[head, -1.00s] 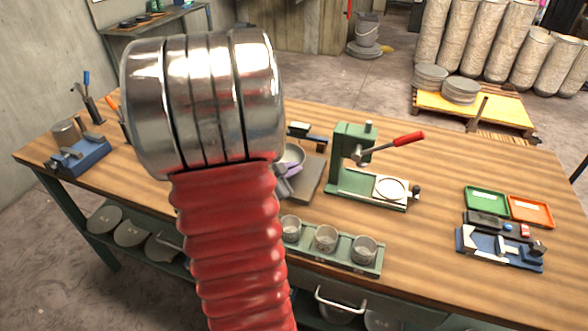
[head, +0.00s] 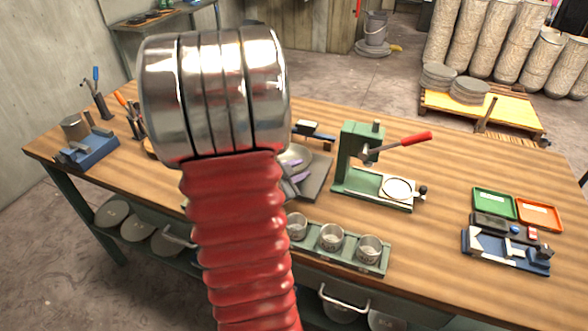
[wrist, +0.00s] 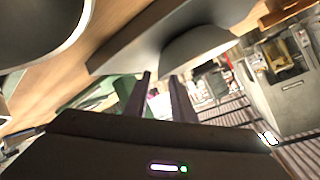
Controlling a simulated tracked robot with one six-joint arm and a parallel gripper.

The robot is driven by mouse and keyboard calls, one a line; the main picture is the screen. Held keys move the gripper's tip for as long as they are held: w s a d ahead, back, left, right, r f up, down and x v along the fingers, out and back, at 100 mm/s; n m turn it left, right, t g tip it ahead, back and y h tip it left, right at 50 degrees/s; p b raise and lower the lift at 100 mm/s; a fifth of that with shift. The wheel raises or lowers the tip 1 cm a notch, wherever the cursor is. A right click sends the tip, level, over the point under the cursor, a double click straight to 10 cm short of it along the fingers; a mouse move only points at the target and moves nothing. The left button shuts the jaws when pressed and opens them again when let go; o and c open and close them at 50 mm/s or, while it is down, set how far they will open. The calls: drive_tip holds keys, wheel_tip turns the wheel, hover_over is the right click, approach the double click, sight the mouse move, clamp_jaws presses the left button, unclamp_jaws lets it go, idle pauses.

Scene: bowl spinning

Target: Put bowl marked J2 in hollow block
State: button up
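A grey metal bowl (head: 297,157) shows beside my arm in the head view, partly hidden by it; no mark on it can be read. It sits at a dark grey flat block (head: 318,178), whose hollow I cannot see. My gripper (head: 297,174) is at the bowl's near side, mostly hidden behind my wrist. In the wrist view my gripper's two dark fingers (wrist: 160,80) stand apart with a gap between them. Their tips are close to the rim of a grey domed bowl (wrist: 200,45); whether they touch it is unclear. The grey block (wrist: 125,52) lies alongside it.
A green press (head: 365,160) with a red lever stands right of the block. A green rack (head: 380,262) with three cups is in front. Green and orange trays (head: 538,214) lie at the right. The bench top (head: 450,170) is clear between press and trays.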

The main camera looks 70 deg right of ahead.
drive_tip(key=v, duration=1.1)
drive_tip(key=shift+w+a+r, duration=0.25)
drive_tip(key=shift+w, duration=0.05)
idle(0.3)
